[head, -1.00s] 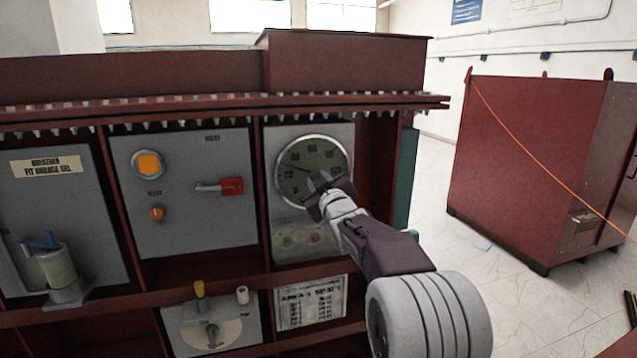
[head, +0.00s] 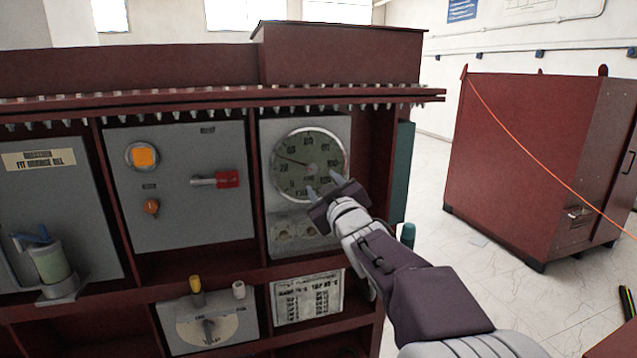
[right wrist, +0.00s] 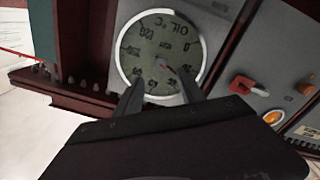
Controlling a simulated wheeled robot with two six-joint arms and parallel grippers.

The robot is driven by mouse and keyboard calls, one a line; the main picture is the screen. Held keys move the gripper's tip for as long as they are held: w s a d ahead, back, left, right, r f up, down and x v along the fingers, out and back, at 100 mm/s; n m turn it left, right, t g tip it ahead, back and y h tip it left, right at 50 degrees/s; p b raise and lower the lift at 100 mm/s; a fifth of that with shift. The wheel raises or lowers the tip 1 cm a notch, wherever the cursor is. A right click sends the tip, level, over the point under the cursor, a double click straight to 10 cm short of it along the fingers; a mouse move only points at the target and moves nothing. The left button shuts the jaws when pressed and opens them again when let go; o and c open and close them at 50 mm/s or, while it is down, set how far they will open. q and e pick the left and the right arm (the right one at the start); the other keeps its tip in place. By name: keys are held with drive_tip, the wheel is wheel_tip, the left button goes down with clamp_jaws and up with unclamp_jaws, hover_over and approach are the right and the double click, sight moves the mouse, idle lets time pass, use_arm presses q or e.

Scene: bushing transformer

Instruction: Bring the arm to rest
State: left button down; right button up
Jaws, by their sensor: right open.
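My right arm comes in from the lower right in the head view. Its gripper (head: 322,184) is in front of the lower right part of a round dial gauge (head: 297,162), with its two fingers apart and nothing between them. In the right wrist view the open fingers (right wrist: 166,92) reach up toward the lower part of the gauge (right wrist: 150,48), which appears turned over. I cannot tell how wide the gap to the gauge face is. My left gripper is not in view.
The dark red cabinet (head: 180,262) fills the left and middle. A second red cabinet (head: 520,150) stands right, with open floor (head: 440,240) between.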

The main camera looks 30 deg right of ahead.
drive_tip(key=shift+s+f, duration=0.1)
drive_tip(key=shift+s, duration=0.1)
idle(0.3)
drive_tip(key=w+a+f+n+y, duration=0.1)
drive_tip(key=w+a+f+y, duration=0.25)
drive_tip(key=a, duration=0.35)
drive_tip(key=s+a+f+g+p, duration=0.1)
drive_tip(key=a+f+g, duration=0.15)
drive_tip(key=f, duration=0.45)
drive_tip(key=s+a+f+g+p, duration=0.1)
drive_tip(key=s+a+f+g, duration=0.1)
drive_tip(key=a+f, duration=0.35)
drive_tip(key=s+a+f+m+g+y, duration=0.15)
drive_tip(key=s+f+g, duration=0.55)
drive_tip(key=f, duration=0.7)
drive_tip(key=s+f+m+g, duration=0.1)
drive_tip(key=s+f+g, duration=0.1)
drive_tip(key=s, duration=0.6)
drive_tip(key=s+f+m+g, duration=0.1)
drive_tip(key=s+f+g, duration=0.2)
drive_tip(key=s+f, duration=0.2)
drive_tip(key=s, duration=0.3)
drive_tip(key=shift+a+f+m, duration=0.3)
drive_tip(key=shift+a+m, duration=0.05)
